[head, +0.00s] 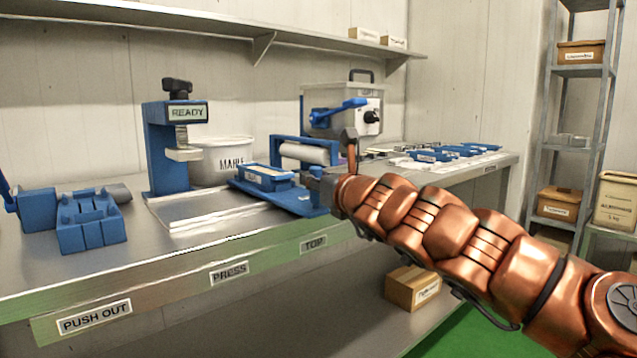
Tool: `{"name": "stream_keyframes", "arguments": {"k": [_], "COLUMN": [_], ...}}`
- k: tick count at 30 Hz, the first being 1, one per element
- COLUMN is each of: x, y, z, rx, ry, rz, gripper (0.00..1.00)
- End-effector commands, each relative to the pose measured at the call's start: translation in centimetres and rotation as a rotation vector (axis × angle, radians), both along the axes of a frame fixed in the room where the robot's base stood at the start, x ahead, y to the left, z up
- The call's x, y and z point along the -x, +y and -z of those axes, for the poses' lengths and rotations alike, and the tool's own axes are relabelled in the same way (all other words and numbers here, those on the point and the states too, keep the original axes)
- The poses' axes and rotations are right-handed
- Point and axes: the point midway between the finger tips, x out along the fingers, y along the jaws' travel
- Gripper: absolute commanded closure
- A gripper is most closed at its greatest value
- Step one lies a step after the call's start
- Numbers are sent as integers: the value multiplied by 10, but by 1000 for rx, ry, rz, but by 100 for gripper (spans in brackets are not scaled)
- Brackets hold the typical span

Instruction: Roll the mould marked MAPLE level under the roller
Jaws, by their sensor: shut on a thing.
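A blue mould (265,176) with a pale top lies on the blue bed of the roller stand, in front of the roller. Any marking on it is too small to read. The pale roller (305,153) sits across the blue stand (304,125), just behind and right of the mould. My gripper (314,175) is small in view at the mould's right end, low in front of the roller. It is shut and appears to hold that end. The fingertips and exact contact are hard to make out, and my arm hides the stand's right side.
A blue press (160,150) marked READY and a white tub (226,160) stand left of the roller. A metal tray (195,212) lies in front. A blue push-out fixture (88,222) is far left. Several blue moulds (430,156) lie at the right. A hopper machine (340,105) stands behind.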

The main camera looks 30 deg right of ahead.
Motion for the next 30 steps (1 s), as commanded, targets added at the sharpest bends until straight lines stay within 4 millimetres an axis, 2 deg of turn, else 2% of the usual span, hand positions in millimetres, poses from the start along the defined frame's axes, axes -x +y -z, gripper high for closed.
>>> {"name": "stream_keyframes", "arguments": {"k": [7,8,15,25,30], "x": [0,0,0,0,-1], "y": [0,0,0,1,1], "z": [-1,-1,-1,-1,-9], "rx": [1,1,0,0,1], "ry": [-1,-1,-1,0,-2], "rz": [0,-1,-1,-1,-1], "gripper": [100,73,48,48,48]}}
